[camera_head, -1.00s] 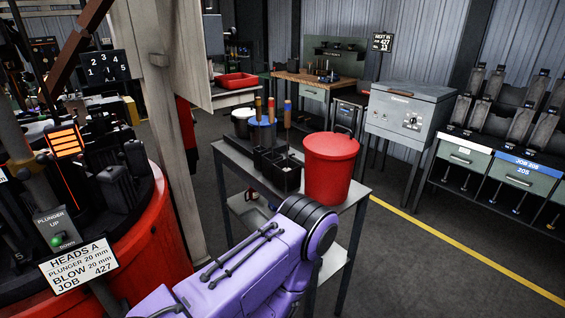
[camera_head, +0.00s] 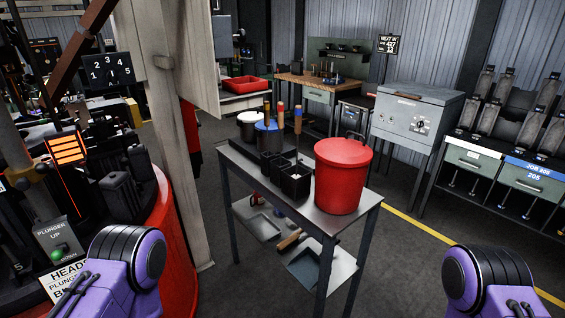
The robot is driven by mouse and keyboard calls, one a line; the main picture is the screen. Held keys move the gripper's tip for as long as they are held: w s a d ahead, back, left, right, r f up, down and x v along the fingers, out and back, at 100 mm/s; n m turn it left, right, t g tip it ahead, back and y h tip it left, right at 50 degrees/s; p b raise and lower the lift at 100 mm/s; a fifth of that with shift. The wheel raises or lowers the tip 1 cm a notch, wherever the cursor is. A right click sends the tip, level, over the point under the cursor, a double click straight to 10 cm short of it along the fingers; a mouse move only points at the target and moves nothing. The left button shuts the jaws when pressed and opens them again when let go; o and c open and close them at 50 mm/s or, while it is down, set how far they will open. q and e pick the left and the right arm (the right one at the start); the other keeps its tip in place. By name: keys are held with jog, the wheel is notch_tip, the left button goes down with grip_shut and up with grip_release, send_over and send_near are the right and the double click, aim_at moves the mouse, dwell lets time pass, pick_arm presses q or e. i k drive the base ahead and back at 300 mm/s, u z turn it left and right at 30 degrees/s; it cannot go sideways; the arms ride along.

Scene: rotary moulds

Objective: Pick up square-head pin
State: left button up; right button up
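I cannot make out a square-head pin in this view. My two purple arms show at the bottom left and bottom right, but neither gripper is in the picture. A grey metal cart (camera_head: 232,158) stands in the middle.
A red round machine (camera_head: 177,235) and a pale post (camera_head: 172,130) stand at the left. A workbench (camera_head: 300,79) with a red tray (camera_head: 245,84) beside it is at the back. A grey cabinet (camera_head: 410,118) stands right of centre. The floor right of the cart is clear, crossed by a yellow line.

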aim_at(300, 161)
jog(key=i, duration=0.9)
jog(key=z, duration=0.05)
